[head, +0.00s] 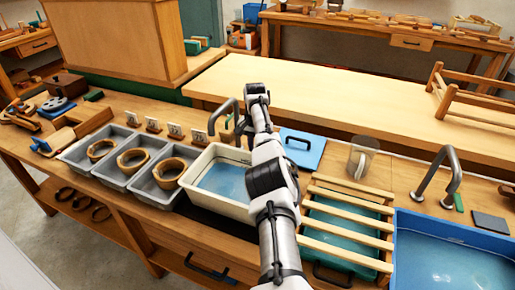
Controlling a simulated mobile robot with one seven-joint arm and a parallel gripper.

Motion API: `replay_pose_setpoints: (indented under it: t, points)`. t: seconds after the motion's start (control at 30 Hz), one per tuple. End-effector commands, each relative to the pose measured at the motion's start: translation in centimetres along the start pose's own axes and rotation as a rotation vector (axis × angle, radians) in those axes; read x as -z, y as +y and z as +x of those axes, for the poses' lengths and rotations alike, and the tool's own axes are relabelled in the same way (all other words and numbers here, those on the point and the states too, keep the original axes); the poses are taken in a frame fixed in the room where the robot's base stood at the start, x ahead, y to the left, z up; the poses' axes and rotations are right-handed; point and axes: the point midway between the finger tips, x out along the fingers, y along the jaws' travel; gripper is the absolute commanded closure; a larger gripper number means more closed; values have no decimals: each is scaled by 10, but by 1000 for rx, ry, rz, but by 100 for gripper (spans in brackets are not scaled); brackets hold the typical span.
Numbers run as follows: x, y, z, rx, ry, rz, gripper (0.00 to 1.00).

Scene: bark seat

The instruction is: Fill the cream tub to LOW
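The cream tub (191,183) stands on the bench left of my arm, with blue water in it. Its inner wall shows above the water, but I cannot make out a LOW mark. A grey curved tap (226,107) stands behind the tub, its spout bending over the back of it. My white and black arm reaches up the middle of the picture and passes in front of the tub's right side. I cannot see my gripper's fingers. I cannot tell whether water runs from the tap.
Grey trays (153,184) with wooden rings stand left of the tub, small number cards behind them. Right of my arm are a slatted wooden rack (345,228) over a teal basin, a clear jug (362,158), a blue lid (303,149) and a blue tub (486,236) under another tap (443,172).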

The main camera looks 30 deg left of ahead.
Motion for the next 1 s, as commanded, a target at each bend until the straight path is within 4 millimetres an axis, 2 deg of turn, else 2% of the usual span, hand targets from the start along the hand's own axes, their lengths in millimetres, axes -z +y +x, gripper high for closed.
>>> replay_pose_setpoints:
  t: [0.5, 0.53, 0.67, 1.0]
  points:
    - [2, -2, -4, 4, 12, 18, 100]
    - [2, -2, -4, 4, 12, 18, 76]
    - [2, -2, -3, 3, 9, 17, 59]
    - [1, -1, -4, 2, 6, 17, 58]
